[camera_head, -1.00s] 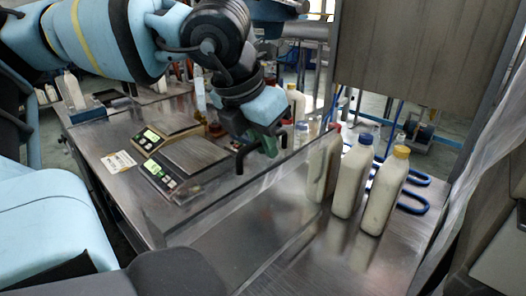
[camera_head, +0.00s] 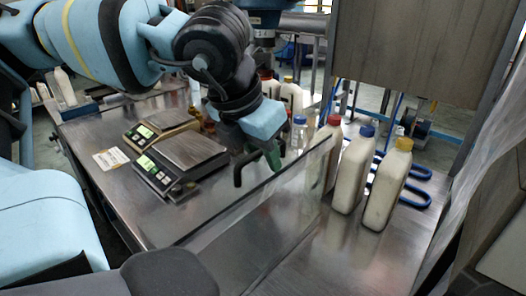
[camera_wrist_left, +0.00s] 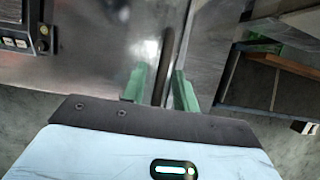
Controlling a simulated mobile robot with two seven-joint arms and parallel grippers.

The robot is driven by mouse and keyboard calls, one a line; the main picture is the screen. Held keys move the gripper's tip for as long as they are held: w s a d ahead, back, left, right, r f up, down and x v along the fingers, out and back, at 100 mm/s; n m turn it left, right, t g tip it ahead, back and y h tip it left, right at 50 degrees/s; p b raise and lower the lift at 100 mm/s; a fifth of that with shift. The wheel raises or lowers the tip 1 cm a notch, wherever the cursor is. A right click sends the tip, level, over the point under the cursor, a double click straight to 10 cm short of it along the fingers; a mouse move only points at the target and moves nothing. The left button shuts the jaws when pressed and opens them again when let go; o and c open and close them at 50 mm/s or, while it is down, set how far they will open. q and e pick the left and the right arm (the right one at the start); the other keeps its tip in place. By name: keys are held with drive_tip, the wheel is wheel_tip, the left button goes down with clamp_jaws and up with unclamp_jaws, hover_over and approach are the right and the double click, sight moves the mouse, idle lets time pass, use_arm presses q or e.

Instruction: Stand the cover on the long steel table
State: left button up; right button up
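The cover (camera_head: 262,222) is a clear panel with a dark bent handle (camera_head: 239,170). In the head view its long top edge slants up to the right across the middle of the steel table (camera_head: 335,272). I cannot tell whether its lower edge touches the table. My left gripper (camera_head: 272,157) is at the handle by the cover's upper edge. My right gripper is not in view.
Bottles of pale liquid with red, blue and yellow caps (camera_head: 388,185) stand close to the cover's right. Two scales (camera_head: 180,160) and a white label card (camera_head: 111,158) lie on the left. A blue hose loop (camera_head: 412,190) is behind the bottles. The front right table top is clear.

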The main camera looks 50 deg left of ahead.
use_arm(q)
drive_tip(key=shift+r, duration=0.1)
drive_tip(key=shift+r, duration=0.2)
drive_tip(key=p+v, duration=0.1)
drive_tip(key=v, duration=1)
drive_tip(key=shift+s+r, duration=0.2)
drive_tip(key=shift+r, duration=0.15)
